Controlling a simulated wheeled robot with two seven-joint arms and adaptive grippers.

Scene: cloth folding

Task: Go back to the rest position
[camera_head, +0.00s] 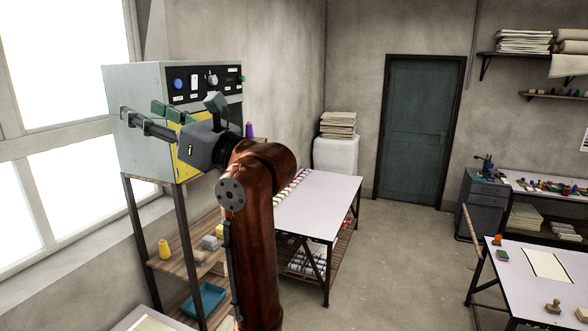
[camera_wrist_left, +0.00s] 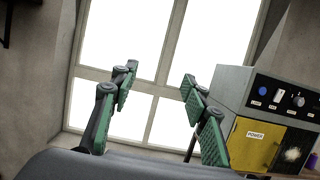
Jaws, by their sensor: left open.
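My left gripper (camera_head: 141,112) is raised in the left part of the head view, in front of the grey control box. Its arm rises from the bottom of the picture. In the left wrist view the two green-padded fingers of the left gripper (camera_wrist_left: 159,76) stand wide apart with nothing between them, pointing towards the bright window. My right gripper is in neither view. A pale sheet (camera_head: 150,323) on a work surface shows only in part at the bottom edge of the head view.
The grey control box (camera_head: 128,80) with a yellow panel stands on a shelf rack beside my left arm; it also shows in the left wrist view (camera_wrist_left: 231,88). A white table (camera_head: 318,205) stands behind the arm. Open floor (camera_head: 400,265) lies to the right.

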